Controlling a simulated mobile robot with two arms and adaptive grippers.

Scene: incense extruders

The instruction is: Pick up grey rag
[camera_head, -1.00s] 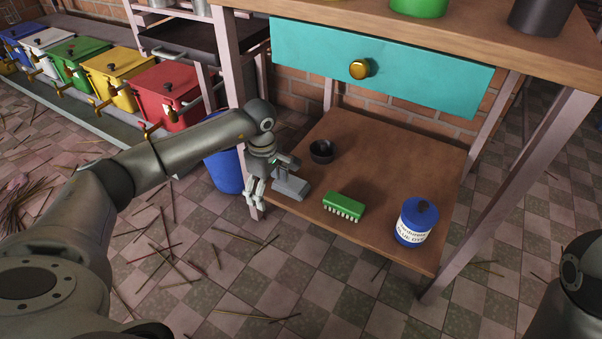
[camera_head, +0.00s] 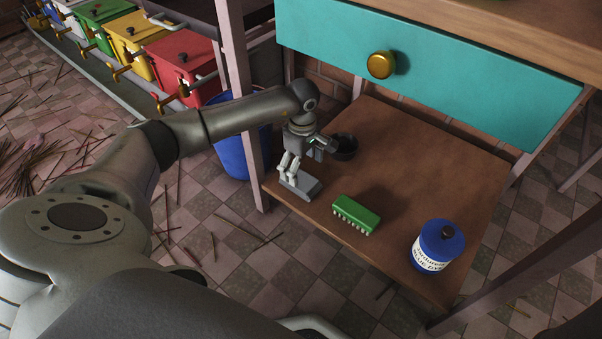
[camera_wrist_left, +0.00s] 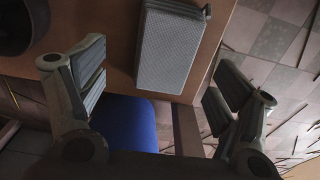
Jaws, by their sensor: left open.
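The grey rag (camera_head: 305,190) is a flat grey block-like bundle at the left front edge of the lower wooden shelf. In the left wrist view the rag (camera_wrist_left: 168,50) lies beyond and between the spread fingers. My left gripper (camera_head: 288,174) hangs above the rag's left end and hides part of it. In the left wrist view the left gripper (camera_wrist_left: 157,85) is open and nothing is between its pads. My right gripper does not show.
On the lower shelf (camera_head: 420,160) are a black bowl (camera_head: 345,147), a green brush (camera_head: 356,214) and a blue jar (camera_head: 437,246). A teal drawer (camera_head: 450,80) overhangs it. A table leg (camera_head: 240,90) and blue bucket (camera_head: 232,155) stand left of the rag.

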